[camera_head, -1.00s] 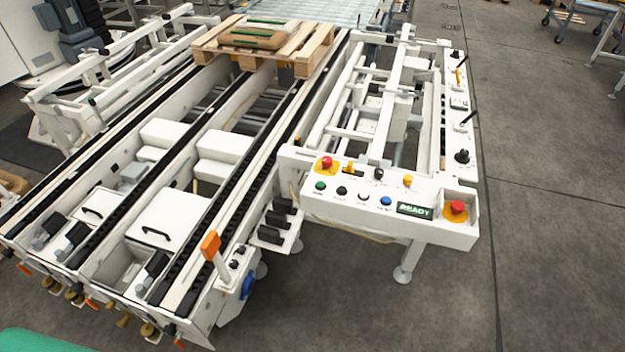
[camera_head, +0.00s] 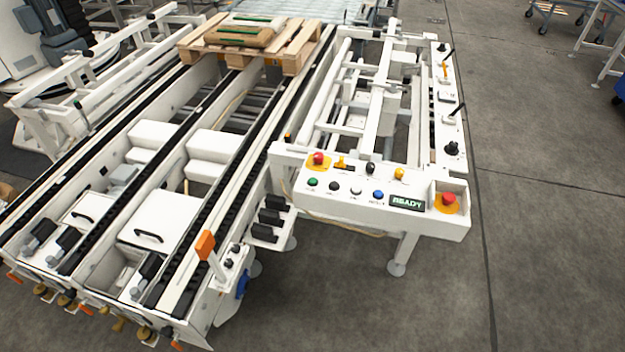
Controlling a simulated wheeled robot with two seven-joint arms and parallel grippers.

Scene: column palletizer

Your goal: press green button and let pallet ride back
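The green button (camera_head: 312,182) is the leftmost in the front row of a white control panel (camera_head: 300,200). Black, white and blue buttons follow to its right, then a small display (camera_head: 407,203) reading READY. The wooden pallet (camera_head: 296,50) sits at the far end of the conveyor (camera_head: 205,225), across its black chain tracks, with sacks (camera_head: 240,36) on top. Neither of my grippers is in view.
Red emergency stops sit on the panel, one at the back left (camera_head: 318,159) and one at the right end (camera_head: 448,199). An orange-topped post (camera_head: 205,245) stands at the conveyor's near right corner.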

